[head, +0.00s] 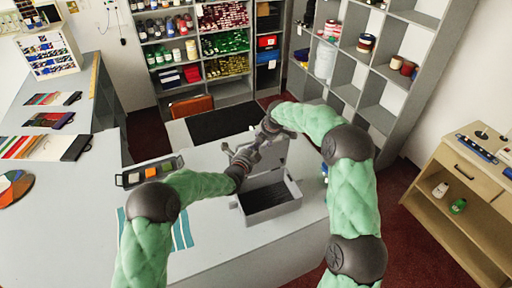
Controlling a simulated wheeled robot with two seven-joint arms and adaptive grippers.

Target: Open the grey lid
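A grey box (291,205) stands on the counter with its dark inside showing. Its grey lid (272,160) stands raised, roughly upright, at the back edge of the box. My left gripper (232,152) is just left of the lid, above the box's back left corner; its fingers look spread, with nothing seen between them. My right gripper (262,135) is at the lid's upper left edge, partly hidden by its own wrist. Whether it touches the lid, and how its fingers stand, is too small to tell.
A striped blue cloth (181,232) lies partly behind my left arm. A black mat (222,123) lies behind the box. Shelves stand at the back, and a wooden cabinet (462,195) at right.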

